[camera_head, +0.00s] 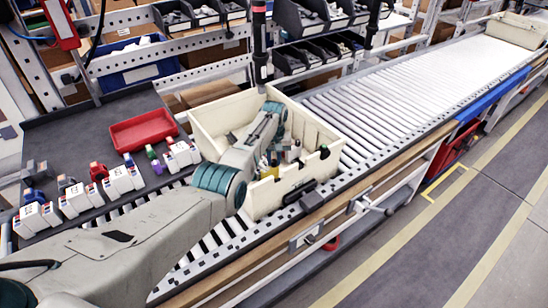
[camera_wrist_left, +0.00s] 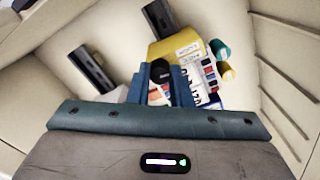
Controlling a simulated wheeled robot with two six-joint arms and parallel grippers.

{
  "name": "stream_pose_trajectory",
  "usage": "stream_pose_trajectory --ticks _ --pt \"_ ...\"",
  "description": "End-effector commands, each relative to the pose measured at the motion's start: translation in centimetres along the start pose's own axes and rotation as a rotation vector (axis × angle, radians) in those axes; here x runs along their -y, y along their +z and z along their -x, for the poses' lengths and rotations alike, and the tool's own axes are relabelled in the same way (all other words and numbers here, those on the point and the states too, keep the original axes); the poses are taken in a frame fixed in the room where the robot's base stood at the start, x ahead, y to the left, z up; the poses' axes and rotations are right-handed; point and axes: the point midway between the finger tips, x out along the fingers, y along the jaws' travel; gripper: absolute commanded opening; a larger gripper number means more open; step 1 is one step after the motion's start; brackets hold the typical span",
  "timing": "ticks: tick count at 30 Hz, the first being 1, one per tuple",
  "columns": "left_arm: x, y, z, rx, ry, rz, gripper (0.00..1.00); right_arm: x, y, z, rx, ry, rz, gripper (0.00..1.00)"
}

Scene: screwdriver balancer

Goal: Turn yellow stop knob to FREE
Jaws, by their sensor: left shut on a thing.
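My left gripper (camera_head: 274,128) is down inside a cream crate (camera_head: 305,184) on the roller conveyor. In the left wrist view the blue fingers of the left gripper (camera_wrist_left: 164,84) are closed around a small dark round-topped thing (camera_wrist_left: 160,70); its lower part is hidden. Beside it in the crate are a yellow piece with white labels (camera_wrist_left: 184,46), a small yellow cylinder (camera_wrist_left: 227,71) and a teal one (camera_wrist_left: 219,48). I cannot make out a stop knob marked FREE. A black tool with a red band (camera_head: 260,48) hangs upright behind the crate. My right gripper is not in view.
A red tray (camera_head: 143,130) and several white boxes with coloured knobs lie on the dark bench at left. Dark parts bins (camera_head: 305,55) stand behind. The conveyor (camera_head: 430,75) is clear beyond the crate up to another crate (camera_head: 517,30) at its far end.

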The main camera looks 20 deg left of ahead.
Motion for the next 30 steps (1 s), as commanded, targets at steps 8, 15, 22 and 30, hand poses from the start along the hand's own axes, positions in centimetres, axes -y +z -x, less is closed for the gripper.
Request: stream_pose_trajectory --ticks 8,15,22,30 --pt "-0.05 -0.10 0.26 -0.003 0.001 -0.251 0.00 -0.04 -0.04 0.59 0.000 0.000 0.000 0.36" --pt "-0.07 -0.12 0.25 -0.004 0.000 -0.425 0.00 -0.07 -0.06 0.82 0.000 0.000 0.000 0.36" --pt "-0.07 -0.11 0.23 -0.003 0.000 -0.529 0.00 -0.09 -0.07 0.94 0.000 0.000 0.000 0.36" --pt "-0.07 -0.10 0.21 -0.003 0.000 -0.577 0.00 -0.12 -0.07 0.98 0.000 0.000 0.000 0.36"
